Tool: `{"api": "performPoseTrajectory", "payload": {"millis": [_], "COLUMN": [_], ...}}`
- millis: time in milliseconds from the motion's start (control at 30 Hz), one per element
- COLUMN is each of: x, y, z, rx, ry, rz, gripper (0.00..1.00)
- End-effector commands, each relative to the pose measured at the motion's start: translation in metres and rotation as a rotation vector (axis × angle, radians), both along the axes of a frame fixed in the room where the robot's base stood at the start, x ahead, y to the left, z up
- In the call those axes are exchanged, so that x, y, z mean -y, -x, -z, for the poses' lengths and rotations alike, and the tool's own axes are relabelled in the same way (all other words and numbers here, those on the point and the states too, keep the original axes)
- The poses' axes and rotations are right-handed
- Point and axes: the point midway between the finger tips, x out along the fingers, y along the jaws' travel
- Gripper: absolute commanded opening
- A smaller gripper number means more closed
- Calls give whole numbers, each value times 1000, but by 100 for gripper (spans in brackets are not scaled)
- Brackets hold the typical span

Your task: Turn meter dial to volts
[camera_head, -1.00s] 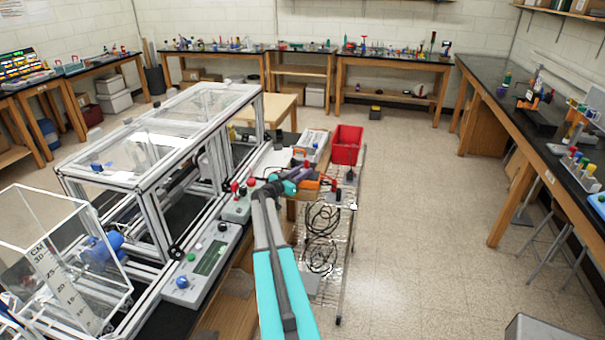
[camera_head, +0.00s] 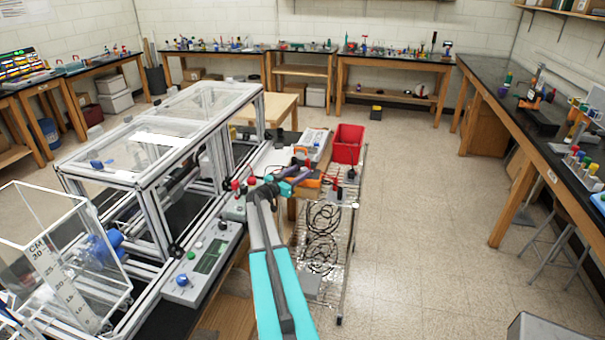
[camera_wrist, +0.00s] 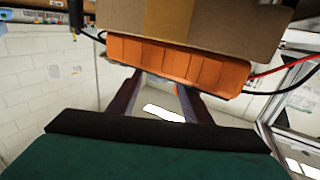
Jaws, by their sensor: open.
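An orange ribbed case, which looks like the meter (camera_head: 313,183), is at the near end of the wire cart in the head view, partly behind my gripper. In the wrist view the orange case (camera_wrist: 180,63) fills the upper middle, with a red lead and black leads at its sides. No dial face can be made out in either view. My gripper (camera_head: 300,170) is at the case in the head view. In the wrist view its two dark fingers (camera_wrist: 161,84) are apart, with nothing seen between them, and their tips are close to the case's lower edge; contact cannot be told.
A cardboard box (camera_wrist: 190,25) shows above the case in the wrist view. A red bin (camera_head: 348,143) and black cable coils (camera_head: 321,250) are on the wire cart (camera_head: 341,290). A bench with a framed enclosure (camera_head: 150,185) stands left. Floor right of the cart is clear.

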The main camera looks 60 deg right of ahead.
Motion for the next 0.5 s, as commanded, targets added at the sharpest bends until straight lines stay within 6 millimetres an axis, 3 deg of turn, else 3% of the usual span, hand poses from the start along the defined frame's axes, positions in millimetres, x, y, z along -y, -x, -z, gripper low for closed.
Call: {"api": "performPoseTrajectory", "payload": {"millis": [500], "x": [-75], "y": [-8], "z": [2], "rx": [1], "ry": [0], "rz": [-1], "gripper": [45]}}
